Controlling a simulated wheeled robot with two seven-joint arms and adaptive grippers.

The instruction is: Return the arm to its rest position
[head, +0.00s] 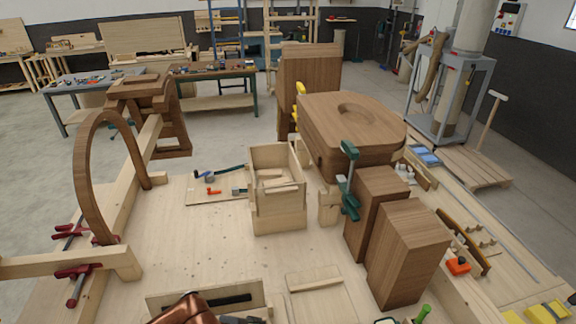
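A copper-coloured shape, which looks like part of my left arm, enters at the bottom edge of the head view, left of centre. Dark parts beside it at the frame edge may belong to my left gripper (240,320), but its fingers are cut off, so I cannot tell whether it is open or shut. My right arm and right gripper are not in view. The wooden workbench (185,245) spreads out in front of me.
On the bench are a bent wood hoop (82,180), red clamps (75,270), an open wooden box (277,220), a large brown seat form (345,125), brown blocks (405,255) and a green clamp (348,185). The bench's left-middle is mostly clear.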

